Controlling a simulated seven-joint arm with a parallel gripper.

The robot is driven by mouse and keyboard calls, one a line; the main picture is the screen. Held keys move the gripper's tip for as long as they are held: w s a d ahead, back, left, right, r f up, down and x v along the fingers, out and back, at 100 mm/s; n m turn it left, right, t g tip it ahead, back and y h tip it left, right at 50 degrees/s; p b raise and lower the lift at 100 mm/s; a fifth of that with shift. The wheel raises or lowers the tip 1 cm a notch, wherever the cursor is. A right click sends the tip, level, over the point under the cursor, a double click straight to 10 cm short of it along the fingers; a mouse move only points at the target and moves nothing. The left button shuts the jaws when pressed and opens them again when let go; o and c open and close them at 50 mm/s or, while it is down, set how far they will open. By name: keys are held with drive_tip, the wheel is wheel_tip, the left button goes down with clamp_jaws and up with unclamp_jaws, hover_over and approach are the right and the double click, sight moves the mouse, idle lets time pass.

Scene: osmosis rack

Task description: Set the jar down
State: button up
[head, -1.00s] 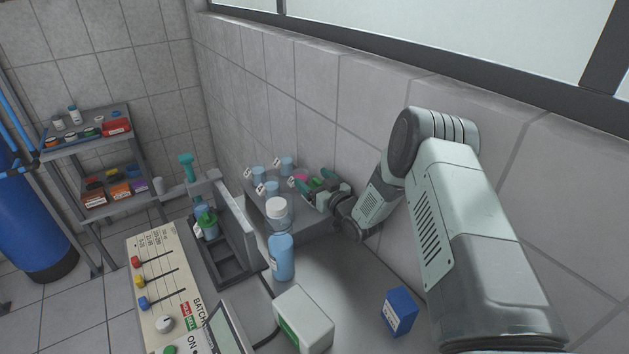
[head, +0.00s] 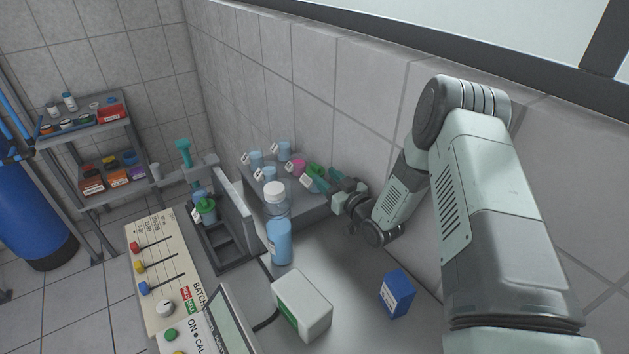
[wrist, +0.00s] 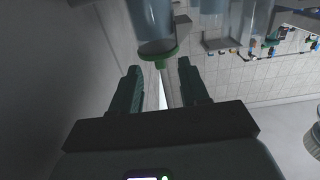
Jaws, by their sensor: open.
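A jar with a green lid (head: 316,169) and a white label stands at the right end of the grey raised shelf (head: 303,211). Its clear body and green lid (wrist: 155,59) show upside down at the top of the wrist view. My gripper (head: 325,183) is to the right of this jar. In the wrist view, my gripper's two fingers (wrist: 159,68) are spread wide, with nothing between them but a gap. The jar is just beyond the fingertips. Its base is partly hidden in the head view.
A pink-topped jar (head: 298,167) and several light-blue jars (head: 283,149) share the shelf. A blue bottle with a white cap (head: 279,242) stands in front. A white box (head: 302,303) and a blue box (head: 397,293) are on the bench. Bench space between them and the shelf is clear.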

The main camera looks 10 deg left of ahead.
sight(320, 169)
drive_tip(key=x, duration=0.4)
drive_tip(key=shift+w+a+r, duration=0.1)
drive_tip(key=shift+w+r, duration=0.05)
drive_tip(key=shift+r, duration=0.25)
idle(0.4)
drive_tip(key=shift+c, duration=0.4)
clamp_jaws()
